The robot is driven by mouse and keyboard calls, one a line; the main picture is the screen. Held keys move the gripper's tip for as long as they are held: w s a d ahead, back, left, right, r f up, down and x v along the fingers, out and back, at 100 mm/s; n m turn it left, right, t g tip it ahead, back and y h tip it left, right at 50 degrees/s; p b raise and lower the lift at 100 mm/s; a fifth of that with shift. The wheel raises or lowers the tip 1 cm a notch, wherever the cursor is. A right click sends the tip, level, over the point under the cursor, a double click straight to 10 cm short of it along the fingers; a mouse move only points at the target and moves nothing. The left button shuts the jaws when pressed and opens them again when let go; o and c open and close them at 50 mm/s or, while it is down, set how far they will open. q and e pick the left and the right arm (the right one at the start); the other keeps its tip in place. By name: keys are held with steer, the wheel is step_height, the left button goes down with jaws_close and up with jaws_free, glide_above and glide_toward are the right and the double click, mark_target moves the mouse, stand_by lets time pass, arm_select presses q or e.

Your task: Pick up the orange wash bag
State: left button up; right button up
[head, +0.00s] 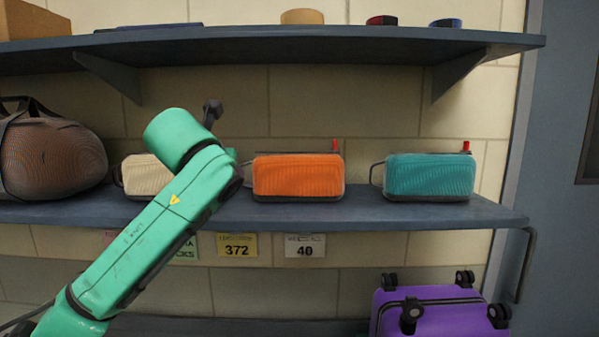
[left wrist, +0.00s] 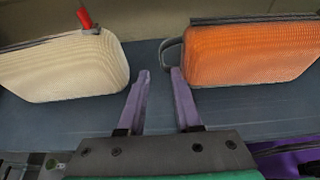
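The orange wash bag (head: 298,176) stands upright on the middle shelf, with dark trim, a red tab on top and a grey side loop at its left. In the left wrist view the orange wash bag (left wrist: 250,52) is at the upper right. My left gripper (left wrist: 161,74) is open and empty, its two purple fingers pointing at the gap between the orange bag and a cream bag (left wrist: 62,65). The right finger is close to the orange bag's loop; I cannot tell if they touch. In the head view my green left arm hides the gripper. My right gripper is not in view.
On the same shelf (head: 350,212) stand a teal wash bag (head: 430,176) at the right, the cream bag (head: 146,176) partly behind my arm, and a brown duffel (head: 52,158) at the left. An upper shelf (head: 330,45) overhangs them. A purple suitcase (head: 440,312) is below right.

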mark_target(240, 183)
arm_select(q)
steer(key=shift+w+r+p, duration=0.15)
steer(key=shift+w+p, duration=0.65)
steer(key=shift+p, duration=0.3)
steer(key=shift+w+p, duration=0.9)
steer(key=shift+w, duration=0.1)
steer(key=p+x, duration=0.1)
steer(key=x, duration=0.3)
steer(key=shift+d+f, duration=0.15)
steer(key=shift+f, duration=0.1)
steer(key=shift+w+f, duration=0.2)
steer(key=shift+s, duration=0.15)
steer(key=shift+s+r, duration=0.1)
steer(key=shift+s, duration=0.1)
steer(key=shift+c, duration=0.8)
steer(key=shift+s+r, duration=0.1)
steer(key=shift+s, duration=0.05)
jaws_close()
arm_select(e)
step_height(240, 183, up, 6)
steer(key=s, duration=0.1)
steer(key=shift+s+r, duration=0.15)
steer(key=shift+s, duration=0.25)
